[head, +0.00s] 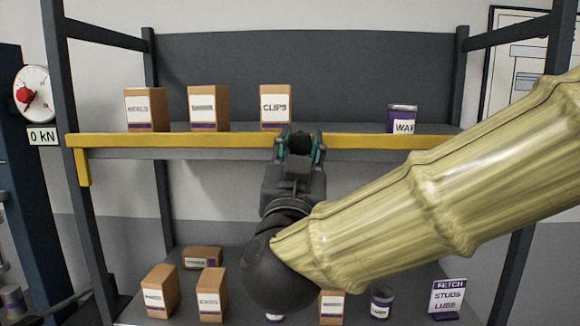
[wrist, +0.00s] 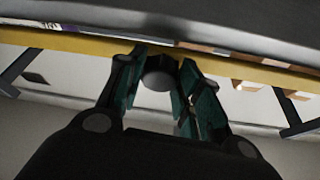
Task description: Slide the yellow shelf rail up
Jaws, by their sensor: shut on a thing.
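The yellow shelf rail (head: 190,141) runs along the front edge of the upper shelf, with a short yellow end piece hanging down at the left. My gripper (head: 300,140) is at the middle of the rail, its fingertips shut on it. In the wrist view the rail (wrist: 75,43) crosses behind the fingertips of my gripper (wrist: 160,58). The fingers and my arm hide part of the rail's middle and right, so the exact contact is hard to see.
Boxes stand on the upper shelf, among them a CLIPS box (head: 276,106), and a purple can (head: 402,119) stands to the right. The lower shelf holds several boxes, a can (head: 381,302) and a FETCH sign (head: 446,298). A dial gauge (head: 34,94) is at the left. Dark posts (head: 80,190) frame the rack.

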